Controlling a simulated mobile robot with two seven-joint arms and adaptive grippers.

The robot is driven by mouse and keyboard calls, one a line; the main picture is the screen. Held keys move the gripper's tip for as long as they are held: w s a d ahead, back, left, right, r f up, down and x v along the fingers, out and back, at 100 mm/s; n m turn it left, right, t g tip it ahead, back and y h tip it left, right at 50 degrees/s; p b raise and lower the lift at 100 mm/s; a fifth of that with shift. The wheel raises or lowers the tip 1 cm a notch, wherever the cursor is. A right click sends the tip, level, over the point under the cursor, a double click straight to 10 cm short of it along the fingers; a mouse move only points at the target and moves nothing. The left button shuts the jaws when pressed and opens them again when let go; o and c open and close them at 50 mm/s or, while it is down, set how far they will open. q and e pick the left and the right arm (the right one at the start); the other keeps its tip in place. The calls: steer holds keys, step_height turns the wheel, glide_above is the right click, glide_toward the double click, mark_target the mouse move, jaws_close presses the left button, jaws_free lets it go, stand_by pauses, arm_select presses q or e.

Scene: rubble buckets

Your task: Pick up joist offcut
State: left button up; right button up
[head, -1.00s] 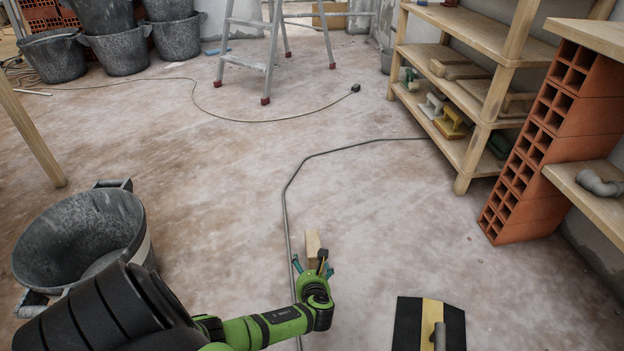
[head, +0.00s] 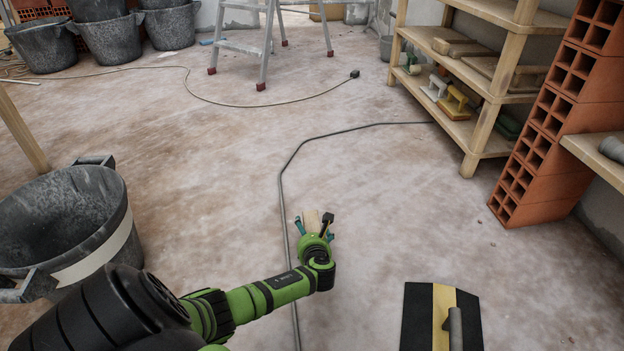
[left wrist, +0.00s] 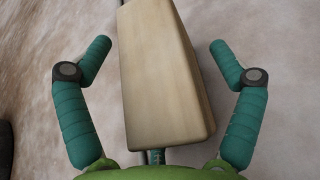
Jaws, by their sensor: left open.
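The joist offcut (head: 312,216) is a short block of pale wood lying on the dusty floor near a grey cable. In the head view most of it is hidden behind my left gripper (head: 314,224). In the left wrist view the offcut (left wrist: 162,75) runs up the middle, between the two teal fingers of my left gripper (left wrist: 154,52). The fingers are apart, one on each side, with a gap to the wood on both sides. My right gripper is not in view.
A grey bucket (head: 62,228) stands on the floor at the left. A black and yellow board with a handle (head: 441,318) lies at the lower right. Wooden shelves (head: 470,130) and stacked bricks (head: 548,130) stand at the right. A cable (head: 284,190) runs beside the offcut.

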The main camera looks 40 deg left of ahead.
arm_select(q)
steer(key=shift+w+a, duration=0.15)
steer(key=c, duration=1.4)
